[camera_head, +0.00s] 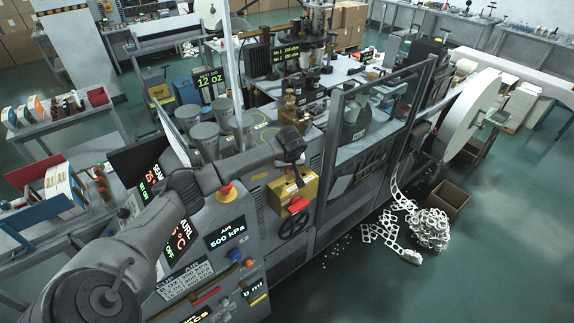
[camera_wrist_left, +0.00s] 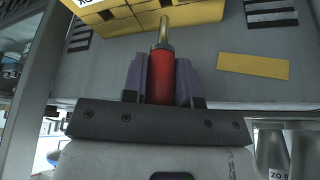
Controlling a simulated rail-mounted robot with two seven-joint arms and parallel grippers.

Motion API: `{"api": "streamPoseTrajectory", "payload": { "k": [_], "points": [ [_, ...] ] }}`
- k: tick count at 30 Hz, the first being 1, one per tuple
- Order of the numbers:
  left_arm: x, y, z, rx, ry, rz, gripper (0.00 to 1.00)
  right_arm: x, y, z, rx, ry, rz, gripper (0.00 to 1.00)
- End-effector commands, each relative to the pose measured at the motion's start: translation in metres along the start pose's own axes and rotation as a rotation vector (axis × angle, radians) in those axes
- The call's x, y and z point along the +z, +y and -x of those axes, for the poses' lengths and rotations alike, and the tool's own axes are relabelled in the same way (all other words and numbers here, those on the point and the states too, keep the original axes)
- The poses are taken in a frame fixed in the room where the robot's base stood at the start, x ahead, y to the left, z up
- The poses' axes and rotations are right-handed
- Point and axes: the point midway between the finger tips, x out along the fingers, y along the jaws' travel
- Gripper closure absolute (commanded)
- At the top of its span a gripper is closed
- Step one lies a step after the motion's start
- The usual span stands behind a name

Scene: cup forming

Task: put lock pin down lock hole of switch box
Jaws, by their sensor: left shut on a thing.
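The lock pin (camera_wrist_left: 161,75) has a red grip and a brass shaft. My left gripper (camera_wrist_left: 162,80) is shut on its red grip with purple fingers, and the shaft points up in the left wrist view. The shaft tip overlaps the lower part of the yellow switch box (camera_wrist_left: 205,12) there; I cannot tell whether they touch. In the head view the yellow switch box (camera_head: 292,188), with a red handle (camera_head: 298,204), is on the machine's front, just below the end of my left arm. The pin and the lock hole cannot be made out there. My right gripper is out of view.
A black handwheel (camera_head: 293,226) is below the switch box. A red and yellow button (camera_head: 227,191) is to its left. A dark guard frame (camera_head: 335,150) rises to its right. A yellow label (camera_wrist_left: 253,66) is on the grey panel.

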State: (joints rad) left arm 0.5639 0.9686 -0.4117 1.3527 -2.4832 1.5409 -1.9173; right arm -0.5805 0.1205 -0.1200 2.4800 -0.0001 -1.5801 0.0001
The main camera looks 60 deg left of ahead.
Motion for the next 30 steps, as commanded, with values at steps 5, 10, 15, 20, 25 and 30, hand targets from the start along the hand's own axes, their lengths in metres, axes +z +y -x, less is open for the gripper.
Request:
{"api": "streamPoseTrajectory", "payload": {
  "k": [5,10,15,20,25,30],
  "points": [
    [0.005,0.0,-0.01,0.0,-0.002,-0.001,0.97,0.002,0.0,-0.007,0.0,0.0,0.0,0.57],
    [0.007,0.0,-0.017,0.0,0.0,0.0,0.97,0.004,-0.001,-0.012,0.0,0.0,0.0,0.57],
    [0.01,0.0,-0.025,-0.001,0.0,0.0,0.97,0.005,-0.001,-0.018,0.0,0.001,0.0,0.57],
    [0.013,0.0,-0.032,0.0,0.001,0.001,0.97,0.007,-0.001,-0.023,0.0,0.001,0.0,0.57],
    [0.016,0.0,-0.039,0.0,0.0,0.0,0.97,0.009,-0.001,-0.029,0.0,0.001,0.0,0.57],
    [0.017,0.0,-0.043,0.0,0.0,0.001,0.97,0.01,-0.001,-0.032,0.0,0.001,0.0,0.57]
  ]
}}
